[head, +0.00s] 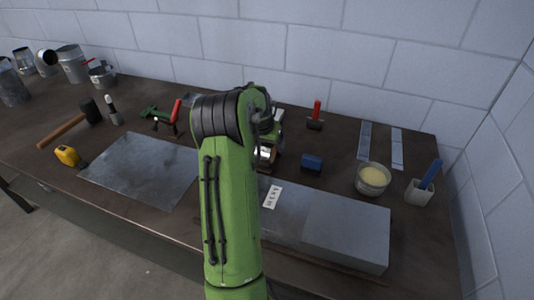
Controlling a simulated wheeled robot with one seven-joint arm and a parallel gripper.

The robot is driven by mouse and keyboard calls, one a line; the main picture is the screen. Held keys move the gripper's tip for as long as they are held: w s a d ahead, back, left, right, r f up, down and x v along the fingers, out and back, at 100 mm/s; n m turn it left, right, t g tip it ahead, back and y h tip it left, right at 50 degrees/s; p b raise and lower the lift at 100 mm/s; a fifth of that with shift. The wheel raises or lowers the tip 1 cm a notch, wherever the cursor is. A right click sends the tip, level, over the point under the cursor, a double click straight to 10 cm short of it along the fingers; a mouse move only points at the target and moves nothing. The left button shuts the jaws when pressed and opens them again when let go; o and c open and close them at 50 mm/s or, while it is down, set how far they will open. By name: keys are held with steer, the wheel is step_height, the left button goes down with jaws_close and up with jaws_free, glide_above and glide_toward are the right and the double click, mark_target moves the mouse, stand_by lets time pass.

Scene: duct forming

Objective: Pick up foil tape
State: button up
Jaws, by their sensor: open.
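A shiny silver, rounded thing (265,154), which looks like the foil tape, is on the bench just right of my arm's wrist. It is small and partly hidden, so I cannot be sure what it is. My gripper (268,140) is at this silver thing, mostly hidden behind my green arm. Its jaws are open. The fingertips are not clear, and I cannot tell whether they touch the silver thing or stand around it.
A blue block (312,162) lies close on the right, with a red-handled tool (316,117) behind. A flat metal sheet (140,170), mallet (90,110) and yellow tape measure (68,156) lie left.

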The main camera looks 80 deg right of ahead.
steer(key=shift+a, duration=0.1)
steer(key=shift+c, duration=0.8)
steer(key=c, duration=1)
steer(key=shift+r, duration=0.15)
steer(key=shift+c, duration=0.2)
step_height(320, 180, up, 10)
steer(key=p, duration=0.2)
steer(key=shift+p, duration=0.3)
